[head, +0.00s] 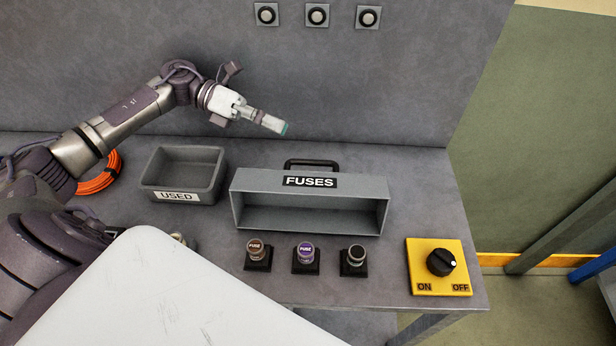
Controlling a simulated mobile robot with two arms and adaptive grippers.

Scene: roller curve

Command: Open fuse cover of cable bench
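The fuse cover (256,188) is a grey box labelled FUSES, with a dark handle (312,162) on top. It lies on the cable bench (420,190), and its hollow inside faces the front. Three fuse holders stand in a row in front of it: a brown-topped one (256,250), a purple-topped one (305,252) and a black one (355,257). My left gripper (274,125) is above the bench, behind and to the left of the handle, and apart from it. My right gripper is not in view.
A grey bin labelled USED (160,182) stands left of the cover. A yellow ON/OFF switch (438,262) is at the bench's front right. An orange cable coil (100,178) lies at the left, partly behind my arm. Three round wall fittings (317,15) are above.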

